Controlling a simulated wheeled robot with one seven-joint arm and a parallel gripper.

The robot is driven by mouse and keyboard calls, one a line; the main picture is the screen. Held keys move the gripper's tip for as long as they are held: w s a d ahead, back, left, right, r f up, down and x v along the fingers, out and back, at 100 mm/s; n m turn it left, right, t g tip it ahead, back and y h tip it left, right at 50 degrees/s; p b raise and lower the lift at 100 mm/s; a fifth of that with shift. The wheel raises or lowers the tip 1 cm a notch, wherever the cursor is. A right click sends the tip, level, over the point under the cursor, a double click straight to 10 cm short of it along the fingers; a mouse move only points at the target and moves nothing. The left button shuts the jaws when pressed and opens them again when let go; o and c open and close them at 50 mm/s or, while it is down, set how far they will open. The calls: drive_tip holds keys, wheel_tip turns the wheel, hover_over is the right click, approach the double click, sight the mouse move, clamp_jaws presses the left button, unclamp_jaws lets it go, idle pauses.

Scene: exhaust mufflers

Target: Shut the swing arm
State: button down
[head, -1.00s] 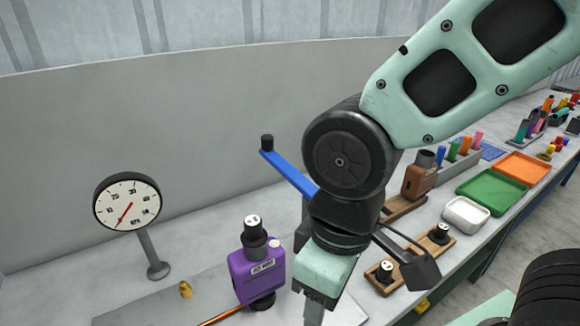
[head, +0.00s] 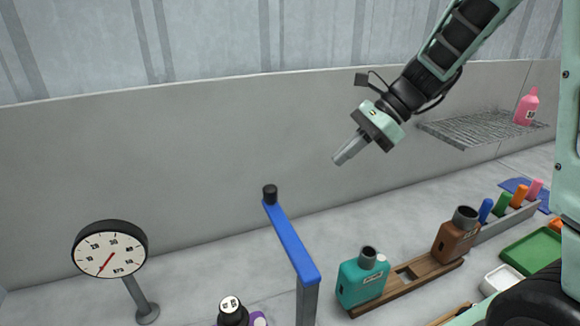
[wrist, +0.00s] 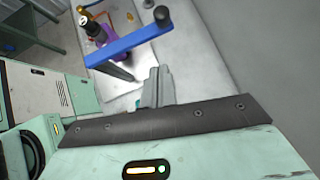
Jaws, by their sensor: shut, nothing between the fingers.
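The swing arm (head: 291,243) is a blue bar on top of a grey post (head: 306,301), with a black knob (head: 270,194) at its far end, in the head view. It points toward the back wall and slightly left. My gripper (head: 338,161) is shut and empty, in the air above and to the right of the bar, apart from it. In the wrist view the blue bar (wrist: 128,45) lies across the upper middle, with its knob (wrist: 162,16) at the right end. The shut fingers (wrist: 157,87) show below it.
A dial gauge (head: 109,251) stands at left. A purple muffler (wrist: 114,48) sits near the post. Teal (head: 361,280) and brown (head: 457,237) mufflers stand on a wooden rack to the right. A wire shelf (head: 481,129) with a pink bottle is on the back wall.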

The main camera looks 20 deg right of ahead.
drive_tip(key=w+a+r+p+x, duration=0.1)
drive_tip(key=p+x, duration=0.3)
drive_tip(key=x, duration=0.8)
drive_tip(key=shift+w+a+r+m, duration=0.25)
drive_tip(key=shift+a+r+m, duration=0.05)
drive_tip(key=shift+a+r, duration=0.15)
